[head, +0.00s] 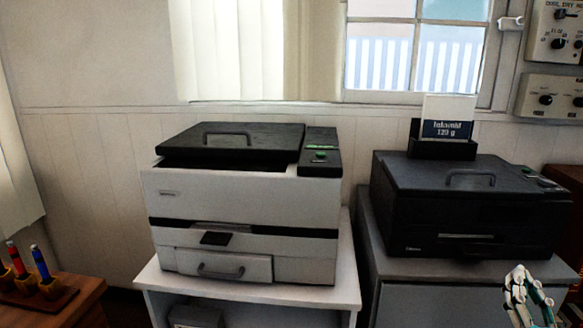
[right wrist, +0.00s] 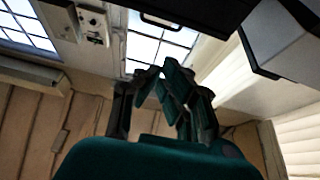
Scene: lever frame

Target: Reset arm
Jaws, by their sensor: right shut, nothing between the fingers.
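My right gripper (head: 528,296) shows at the lower right corner of the head view, in front of the dark cabinet. It is shut and empty. In the right wrist view its dark green and black fingers (right wrist: 168,92) show folded together above the green palm, with nothing held between them. My left gripper is in neither view. The task names no other object.
A white printer (head: 245,215) stands on a white stand (head: 345,285); its black lid looks slightly raised. A black printer (head: 470,210) sits on a grey cabinet (head: 425,305), close to my right gripper. A wooden pen holder (head: 35,300) stands lower left.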

